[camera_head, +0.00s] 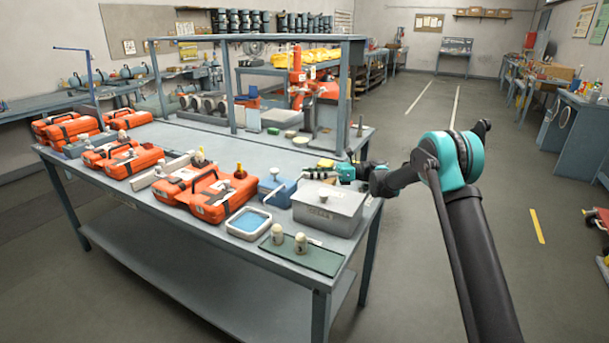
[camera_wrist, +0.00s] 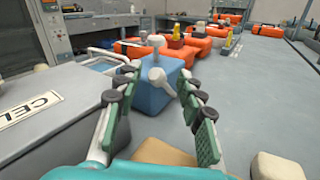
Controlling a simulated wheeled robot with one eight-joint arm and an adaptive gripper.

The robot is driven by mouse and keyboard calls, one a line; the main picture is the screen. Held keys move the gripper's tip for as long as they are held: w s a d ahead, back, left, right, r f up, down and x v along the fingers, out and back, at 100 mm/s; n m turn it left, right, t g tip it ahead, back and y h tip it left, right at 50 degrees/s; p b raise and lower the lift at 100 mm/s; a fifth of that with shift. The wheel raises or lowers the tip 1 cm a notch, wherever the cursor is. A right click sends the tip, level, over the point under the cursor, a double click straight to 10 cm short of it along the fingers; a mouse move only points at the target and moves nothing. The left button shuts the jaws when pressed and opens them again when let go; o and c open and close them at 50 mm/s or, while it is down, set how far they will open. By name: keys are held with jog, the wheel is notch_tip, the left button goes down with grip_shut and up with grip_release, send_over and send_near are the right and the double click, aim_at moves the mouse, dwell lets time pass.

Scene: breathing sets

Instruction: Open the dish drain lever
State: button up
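A blue block (camera_head: 272,190) stands on the workbench beside a grey lidded box (camera_head: 335,207). A thin pale lever-like rod (camera_head: 279,194) shows in front of the block. In the wrist view the blue block (camera_wrist: 150,97) bears a white tap-like handle (camera_wrist: 157,76) with a rounded end. I cannot tell for sure which part is the drain lever. A white-rimmed dish (camera_head: 230,229) with blue inside lies left of the box. My gripper (camera_head: 306,174) is open behind the box; in the wrist view its fingers (camera_wrist: 158,80) flank the handle, with no contact visible.
Orange cases (camera_head: 215,195) fill the bench to the left. A green mat (camera_head: 318,262) with two small pale objects lies at the front edge. A bench frame (camera_head: 345,95) rises behind.

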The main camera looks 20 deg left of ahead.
jog(key=v, duration=0.9)
jog(key=shift+d, duration=0.15)
